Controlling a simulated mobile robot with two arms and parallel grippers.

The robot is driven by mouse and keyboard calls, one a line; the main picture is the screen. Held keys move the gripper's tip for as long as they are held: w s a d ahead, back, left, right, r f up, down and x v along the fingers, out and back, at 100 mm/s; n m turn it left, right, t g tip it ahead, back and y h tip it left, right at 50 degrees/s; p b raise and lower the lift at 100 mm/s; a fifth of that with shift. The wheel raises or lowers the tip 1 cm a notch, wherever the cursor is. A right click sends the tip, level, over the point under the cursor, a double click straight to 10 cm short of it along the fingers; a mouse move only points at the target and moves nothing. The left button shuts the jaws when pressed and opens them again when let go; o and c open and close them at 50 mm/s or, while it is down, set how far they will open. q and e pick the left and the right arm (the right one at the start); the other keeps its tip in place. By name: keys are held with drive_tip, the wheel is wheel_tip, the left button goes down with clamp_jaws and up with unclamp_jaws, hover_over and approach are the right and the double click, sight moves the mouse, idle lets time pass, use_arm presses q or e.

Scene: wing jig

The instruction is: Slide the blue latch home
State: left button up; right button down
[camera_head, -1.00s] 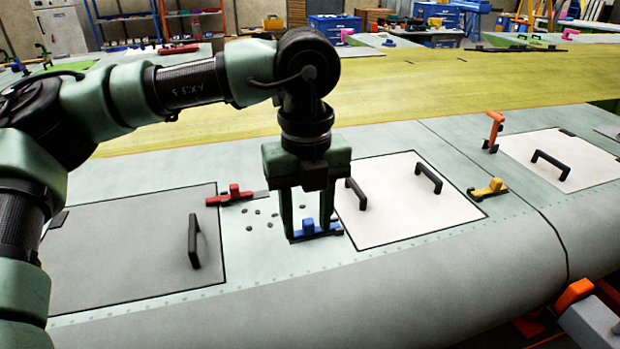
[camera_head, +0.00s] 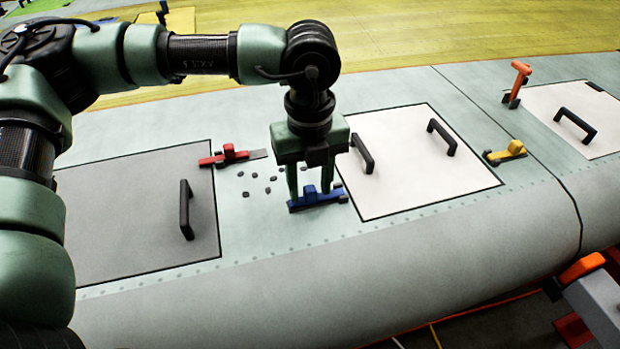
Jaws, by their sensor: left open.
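The blue latch (camera_head: 318,198) lies on the pale green wing skin, just left of the white panel's near left corner. It has a flat bar with a raised knob in the middle. My left gripper (camera_head: 310,187) points straight down over it. Its two fingers are apart, one on each side of the knob, with the tips low by the bar. I cannot tell whether either finger touches the latch. My right gripper is out of view.
The white panel (camera_head: 400,190) has two black handles. A grey panel (camera_head: 140,225) with one handle lies left. A red latch (camera_head: 228,155), a yellow latch (camera_head: 505,153) and an upright orange latch (camera_head: 516,82) stand nearby. Small dark pieces (camera_head: 268,182) lie left of the gripper.

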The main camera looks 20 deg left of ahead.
use_arm(q)
clamp_jaws()
idle(1.5)
